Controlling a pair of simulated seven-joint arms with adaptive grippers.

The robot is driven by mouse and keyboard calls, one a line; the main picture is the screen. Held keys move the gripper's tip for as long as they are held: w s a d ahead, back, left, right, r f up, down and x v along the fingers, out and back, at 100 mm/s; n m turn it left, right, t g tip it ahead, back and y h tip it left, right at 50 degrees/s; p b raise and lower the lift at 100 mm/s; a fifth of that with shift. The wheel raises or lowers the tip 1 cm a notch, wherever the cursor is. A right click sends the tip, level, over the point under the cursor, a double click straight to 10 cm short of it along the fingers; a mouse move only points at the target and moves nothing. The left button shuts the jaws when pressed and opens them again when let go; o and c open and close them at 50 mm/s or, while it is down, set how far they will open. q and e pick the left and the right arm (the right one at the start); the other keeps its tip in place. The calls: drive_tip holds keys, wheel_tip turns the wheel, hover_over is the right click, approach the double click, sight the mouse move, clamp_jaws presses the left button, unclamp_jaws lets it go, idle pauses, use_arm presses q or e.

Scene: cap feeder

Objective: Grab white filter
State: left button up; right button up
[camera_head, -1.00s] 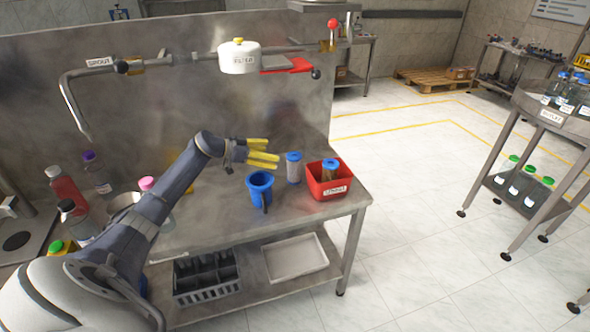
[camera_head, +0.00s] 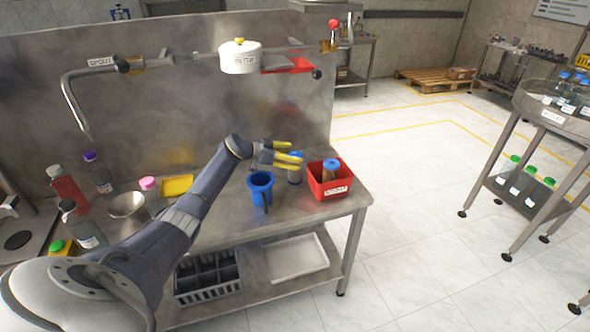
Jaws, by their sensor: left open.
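A pale cylindrical filter with a blue cap (camera_head: 294,177) stands upright on the steel table, left of the red bin. My left gripper (camera_head: 292,152) has yellow fingers, is open and empty, and points right. Its fingers overlap the top of this filter in the picture and partly hide the cap; I cannot tell whether they touch. A white housing labelled as a filter (camera_head: 240,58), with a yellow knob on top, sits on the pipe along the back panel. My right gripper is not in view.
A red bin (camera_head: 336,188) holds a brownish blue-capped filter. A blue jug (camera_head: 260,188) stands just left of the pale filter, below my left wrist. Bottles, a metal bowl (camera_head: 127,204) and a yellow tray (camera_head: 177,186) are at the left. The table's front right is clear.

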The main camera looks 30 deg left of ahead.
use_arm(q)
drive_tip(key=shift+w+d, duration=0.1)
drive_tip(key=shift+f, duration=0.1)
drive_tip(key=c, duration=1.8)
